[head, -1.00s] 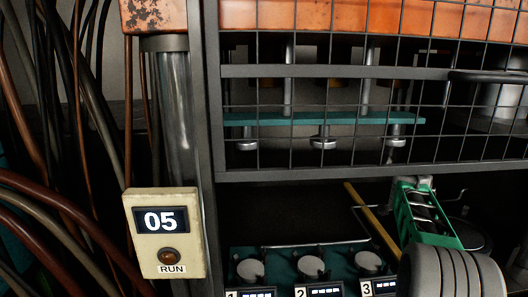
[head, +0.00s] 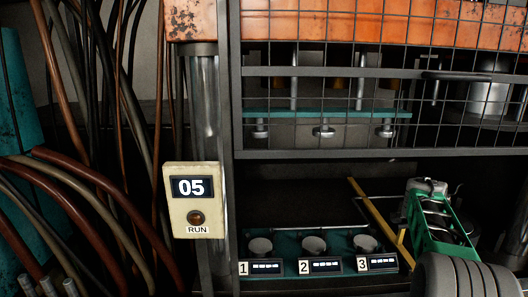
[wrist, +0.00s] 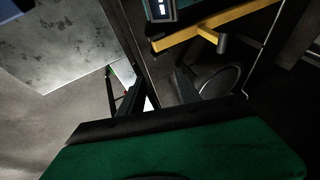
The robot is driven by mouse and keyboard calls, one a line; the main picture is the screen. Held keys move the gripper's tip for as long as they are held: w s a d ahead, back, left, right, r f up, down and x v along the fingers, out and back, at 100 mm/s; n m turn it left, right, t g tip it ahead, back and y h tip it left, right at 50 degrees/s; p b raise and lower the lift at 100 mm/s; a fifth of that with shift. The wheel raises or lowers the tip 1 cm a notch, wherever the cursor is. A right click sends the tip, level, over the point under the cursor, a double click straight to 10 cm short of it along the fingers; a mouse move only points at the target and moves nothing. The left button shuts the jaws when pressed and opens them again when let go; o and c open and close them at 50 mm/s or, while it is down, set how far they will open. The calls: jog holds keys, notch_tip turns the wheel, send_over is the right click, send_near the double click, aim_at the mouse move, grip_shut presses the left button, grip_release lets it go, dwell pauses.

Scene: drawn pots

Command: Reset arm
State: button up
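My arm shows at the lower right of the head view as a green link above a grey ribbed joint, beside the lower shelf opening. In the wrist view, my gripper (wrist: 157,88) shows two dark fingers standing apart with nothing visible between them. The green wrist body fills the bottom of that view. The fingertips cannot be made out clearly in the head view.
A control box (head: 194,200) reads "05" and "RUN". Three numbered pots (head: 314,245) stand on a teal tray below a wire-mesh guard (head: 330,80). A yellow bar (head: 378,217) slants beside my arm. Hoses (head: 95,190) crowd the left.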

jog(key=s+a+r+n+y, duration=0.15)
jog(key=s+a+n, duration=0.35)
jog(key=a, duration=0.5)
jog(key=s+a+r+n+y, duration=0.15)
jog(key=s+a+n, duration=0.35)
jog(key=a, duration=0.5)
jog(key=s+a+f+n, duration=0.3)
jog(key=s+a, duration=0.3)
jog(key=s, duration=0.2)
jog(key=s+a+f+n+y, duration=0.1)
jog(key=s+a+f+n, duration=0.2)
jog(key=s+a+n, duration=0.2)
jog(key=s+a, duration=0.2)
jog(key=s, duration=0.2)
jog(key=shift+s+f+n, duration=0.3)
jog(key=shift+n, duration=0.1)
